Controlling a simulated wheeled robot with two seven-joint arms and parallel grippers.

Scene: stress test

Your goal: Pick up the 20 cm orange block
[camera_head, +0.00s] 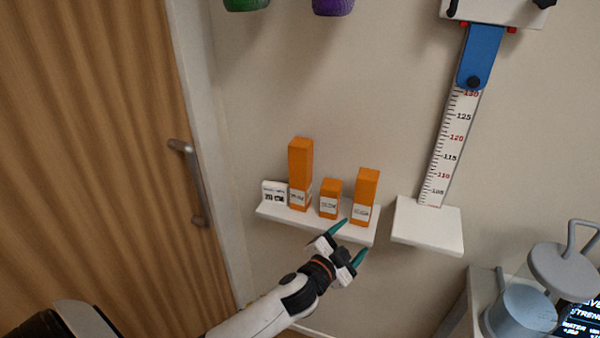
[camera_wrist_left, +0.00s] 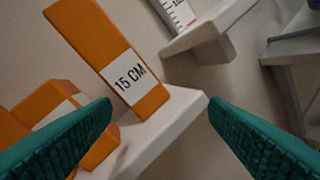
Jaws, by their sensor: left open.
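Three orange blocks with white labels stand upright on a small white wall shelf (camera_head: 270,212). The tallest orange block (camera_head: 300,160) is at the left; its label is too small to read. The shortest block (camera_head: 331,187) is in the middle. The medium block (camera_head: 367,185) is at the right; in the left wrist view the nearest block (camera_wrist_left: 95,45) reads 15 CM. My left gripper (camera_head: 349,241) is open and empty, in front of and below the shelf's right part, nearest the medium block. In the left wrist view its fingers frame the shelf edge (camera_wrist_left: 165,128). My right gripper is out of view.
A small white sign (camera_head: 274,192) stands at the shelf's left end. A second white shelf (camera_head: 428,225) under a measuring scale (camera_head: 452,140) is to the right. A wooden door with a handle (camera_head: 190,180) is at left. Grey metal equipment (camera_head: 520,308) stands at lower right.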

